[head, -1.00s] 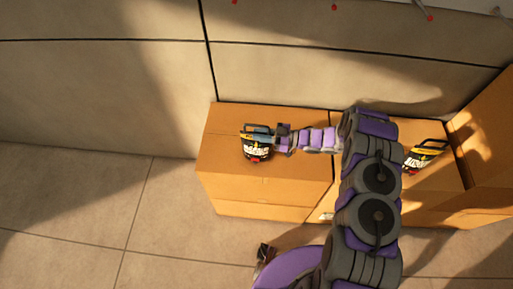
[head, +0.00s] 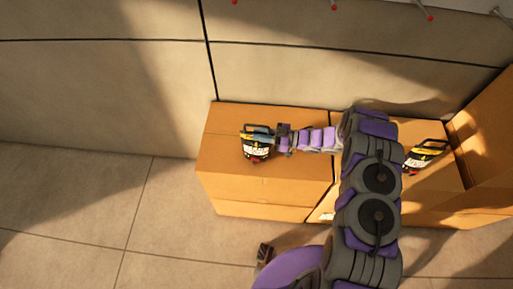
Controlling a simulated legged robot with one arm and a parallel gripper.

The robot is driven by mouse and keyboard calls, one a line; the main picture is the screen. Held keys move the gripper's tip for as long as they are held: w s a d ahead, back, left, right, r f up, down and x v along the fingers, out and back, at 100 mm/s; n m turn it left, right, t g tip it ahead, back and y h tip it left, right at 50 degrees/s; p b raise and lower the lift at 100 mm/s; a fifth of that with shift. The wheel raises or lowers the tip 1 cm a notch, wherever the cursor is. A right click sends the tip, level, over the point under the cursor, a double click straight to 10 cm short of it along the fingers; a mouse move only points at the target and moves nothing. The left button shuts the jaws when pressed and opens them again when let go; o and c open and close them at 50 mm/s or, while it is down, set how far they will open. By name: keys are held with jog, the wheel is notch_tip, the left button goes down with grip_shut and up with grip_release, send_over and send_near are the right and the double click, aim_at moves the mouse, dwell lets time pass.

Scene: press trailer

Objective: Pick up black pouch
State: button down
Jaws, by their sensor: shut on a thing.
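A black pouch (head: 255,152) with white, yellow and red print is on top of the left cardboard box, toward its back edge. My gripper (head: 268,134) reaches in from the right and is shut at the pouch's upper part. Whether the pouch touches the box top cannot be told from this angle. A second, similar black pouch (head: 424,156) with yellow and white print lies on the right-hand box, apart from my gripper and to the right of my arm.
The left cardboard box (head: 230,170) and the right box (head: 440,181) stand against a panelled wall (head: 290,75). A taller box (head: 488,130) stands at the far right. Red-tipped pegs (head: 334,8) stick out at the top. The tiled floor at left is clear.

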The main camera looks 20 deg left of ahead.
jog(key=shift+r, duration=0.15)
jog(key=shift+w+a+r, duration=0.1)
jog(key=shift+r, duration=0.5)
jog(key=shift+r+p, duration=0.35)
jog(key=shift+r, duration=0.8)
jog(key=s+d+r+p, duration=0.1)
jog(key=s+d, duration=0.8)
jog(key=s, duration=0.4)
jog(key=shift+d+r, duration=0.15)
jog(key=shift+d, duration=0.25)
